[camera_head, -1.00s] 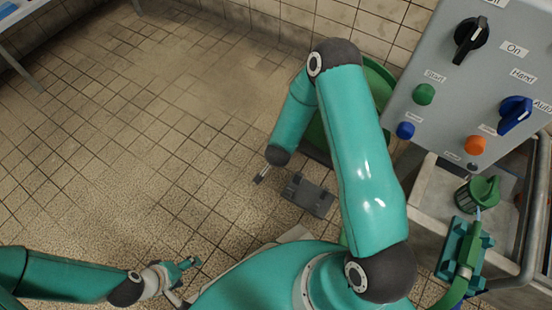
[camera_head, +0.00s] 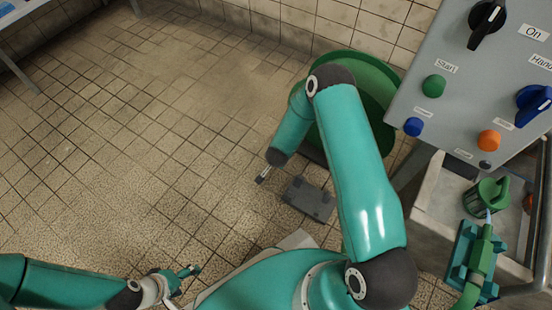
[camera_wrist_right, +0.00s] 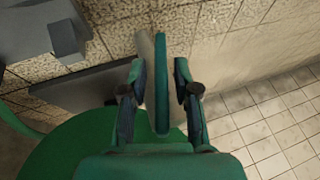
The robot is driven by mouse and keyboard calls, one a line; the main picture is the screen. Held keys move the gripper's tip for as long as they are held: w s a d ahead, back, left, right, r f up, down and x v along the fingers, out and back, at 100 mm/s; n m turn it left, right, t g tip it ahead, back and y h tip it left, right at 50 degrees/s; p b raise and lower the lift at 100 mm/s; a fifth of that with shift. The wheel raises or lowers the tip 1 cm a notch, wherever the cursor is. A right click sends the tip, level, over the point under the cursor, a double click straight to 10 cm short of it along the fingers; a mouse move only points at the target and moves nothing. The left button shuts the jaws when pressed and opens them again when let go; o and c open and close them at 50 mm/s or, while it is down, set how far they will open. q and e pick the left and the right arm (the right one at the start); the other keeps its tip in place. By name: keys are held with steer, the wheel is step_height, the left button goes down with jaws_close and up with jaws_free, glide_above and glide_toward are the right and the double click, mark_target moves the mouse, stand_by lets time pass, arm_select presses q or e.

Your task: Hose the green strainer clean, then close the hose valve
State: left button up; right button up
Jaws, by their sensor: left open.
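The green strainer (camera_head: 484,198), a small cup shape, stands in a grey tray (camera_head: 432,205) at the right. Below it a green hose nozzle (camera_head: 481,252) rests in a teal holder, with a pale jet or tip pointing at the strainer. I cannot make out the hose valve. My left gripper (camera_head: 188,272) is open and empty over the floor at lower left, far from the strainer. My right gripper (camera_wrist_right: 158,75) has its fingers apart in the right wrist view, with a teal strip between them that I cannot identify. Its fingers are not clear in the head view.
A grey control panel (camera_head: 460,110) with knobs and buttons hangs above the tray. A green tub (camera_head: 375,85) stands behind my right arm. A dark grey block (camera_head: 308,198) lies on the floor. A metal rail runs at the far right. The tiled floor at left is clear.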

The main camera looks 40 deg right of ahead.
jaws_close()
steer(key=shift+r+p, duration=0.15)
steer(key=shift+p, duration=0.3)
steer(key=g+p, duration=0.1)
steer(key=p, duration=0.3)
steer(key=shift+r+g+h, duration=0.1)
steer(key=shift+g+h, duration=0.3)
steer(key=shift+d+f+n+g+h+p, duration=0.1)
steer(key=shift+f+n+g+h+p, duration=0.15)
steer(key=shift+g+p, duration=0.35)
steer(key=shift+o, duration=1.5)
jaws_free()
